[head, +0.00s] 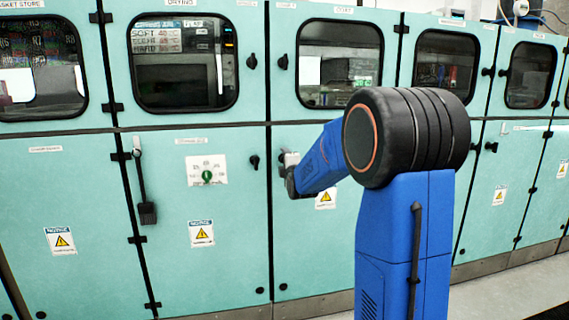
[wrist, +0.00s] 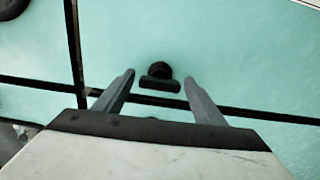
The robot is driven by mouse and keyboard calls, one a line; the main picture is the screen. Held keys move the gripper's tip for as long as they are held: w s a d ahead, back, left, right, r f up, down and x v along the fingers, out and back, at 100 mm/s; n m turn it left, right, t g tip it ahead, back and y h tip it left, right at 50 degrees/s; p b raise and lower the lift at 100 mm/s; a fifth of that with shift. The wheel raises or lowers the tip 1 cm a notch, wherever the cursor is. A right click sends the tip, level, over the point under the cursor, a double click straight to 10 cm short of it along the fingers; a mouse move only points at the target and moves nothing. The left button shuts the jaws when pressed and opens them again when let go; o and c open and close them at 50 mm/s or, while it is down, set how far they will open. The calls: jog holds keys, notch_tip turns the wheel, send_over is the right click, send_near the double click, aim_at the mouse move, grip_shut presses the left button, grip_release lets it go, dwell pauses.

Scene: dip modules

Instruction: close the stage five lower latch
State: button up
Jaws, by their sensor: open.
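A black latch (wrist: 159,71) with a round hub and a short bar shows in the wrist view on a pale teal door (wrist: 230,50). Its bar runs roughly along the nearby long dark door gap. My gripper (wrist: 158,76) is open, with one grey finger on each side of the latch; I cannot tell whether either touches it. In the head view, my gripper (head: 290,175) is at the upper left of the lower door (head: 310,250) under the middle window. My gripper and arm hide the latch there.
Another black latch (head: 254,162) sits just left, on the neighbouring lower door. Upper-door latches (head: 251,61) are above. A panel with a green knob (head: 207,175) and a hanging black-ended handle (head: 147,212) are further left. Clear floor (head: 510,290) lies at the lower right.

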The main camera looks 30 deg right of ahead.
jog(key=v, duration=1.7)
jog(key=shift+s, duration=0.25)
jog(key=shift+a, duration=0.15)
jog(key=s+a+f+m+g+y, duration=0.1)
jog(key=s+a+f+m+g, duration=0.3)
jog(key=s, duration=0.8)
jog(key=s+a+f+m+g+y, duration=0.2)
jog(key=s+a+f+m+g, duration=0.2)
jog(key=s, duration=0.8)
jog(key=s+a+f+m+g+y, duration=0.2)
jog(key=s+a+f+m+g, duration=0.2)
jog(key=s+a+f+m, duration=0.3)
jog(key=s+a+f, duration=0.1)
jog(key=s+a, duration=0.1)
jog(key=s, duration=0.3)
jog(key=shift+f+g, duration=0.25)
jog(key=shift+g, duration=0.05)
jog(key=shift+s+a, duration=0.1)
